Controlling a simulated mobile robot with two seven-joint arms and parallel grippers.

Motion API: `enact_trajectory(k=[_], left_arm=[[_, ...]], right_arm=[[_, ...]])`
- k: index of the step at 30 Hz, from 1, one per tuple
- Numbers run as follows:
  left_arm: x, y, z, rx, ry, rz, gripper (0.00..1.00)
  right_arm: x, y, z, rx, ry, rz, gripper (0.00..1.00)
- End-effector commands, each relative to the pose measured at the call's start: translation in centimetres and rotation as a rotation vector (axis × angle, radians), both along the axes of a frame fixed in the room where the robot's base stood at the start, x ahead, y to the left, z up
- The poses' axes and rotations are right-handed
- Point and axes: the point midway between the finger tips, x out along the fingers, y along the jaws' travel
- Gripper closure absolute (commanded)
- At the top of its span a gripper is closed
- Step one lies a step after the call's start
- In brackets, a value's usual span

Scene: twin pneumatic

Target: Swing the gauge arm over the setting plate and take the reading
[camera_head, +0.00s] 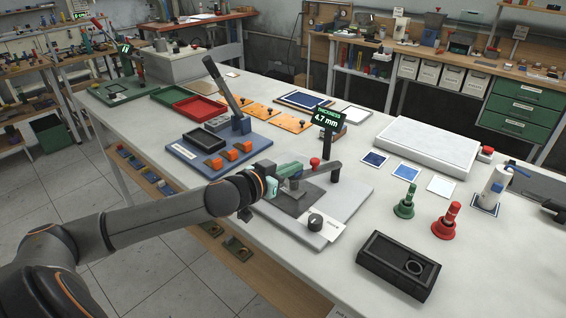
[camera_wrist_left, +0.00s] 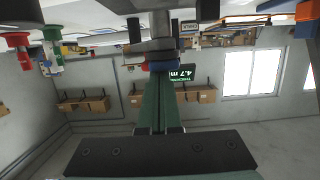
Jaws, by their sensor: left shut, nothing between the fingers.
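The gauge stands on a light grey base plate (camera_head: 345,195) at the table's near side. Its display (camera_head: 328,119) reads "THICKNESS 4.7 mm"; the reading also shows in the left wrist view (camera_wrist_left: 181,73). The grey gauge arm (camera_head: 325,170) has a red knob (camera_head: 315,163) and reaches left from a dark post. A dark grey plate (camera_head: 288,201) lies under its left end, partly hidden by my gripper. My left gripper (camera_head: 296,169) has green fingers, shut and empty, close to the arm's left end; I cannot tell if they touch. The shut fingers fill the left wrist view's middle (camera_wrist_left: 161,105).
A black knob (camera_head: 315,222) and a white label are at the base's front. A black box with a ring (camera_head: 400,262), a green stamp-like piece (camera_head: 405,201) and a red one (camera_head: 446,221) stand to the right. A blue fixture board (camera_head: 205,162) lies behind left.

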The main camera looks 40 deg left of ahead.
Motion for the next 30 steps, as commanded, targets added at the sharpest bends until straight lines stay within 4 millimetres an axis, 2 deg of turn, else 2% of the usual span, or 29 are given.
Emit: enact_trajectory(k=[2,11,13,18,30], left_arm=[[-0.1,0.1,-0.2,-0.005,0.022,0.004,1.00],[0.9,0.7,4.6,-0.001,0.003,0.000,1.00],[0.0,0.7,3.7,0.001,0.005,-0.001,1.00],[-1.9,0.8,4.3,0.004,0.002,-0.003,1.00],[-5.4,1.1,5.4,0.001,0.000,-0.002,1.00]], right_arm=[[0.0,0.0,0.9,0.000,0.000,0.000,0.38],[0.0,0.0,5.3,0.000,-0.001,0.000,0.38],[0.1,0.0,4.4,0.001,-0.005,0.000,0.38],[-0.1,0.0,3.8,0.000,0.001,0.000,0.38],[0.0,0.0,3.7,0.000,0.000,0.000,0.38]])
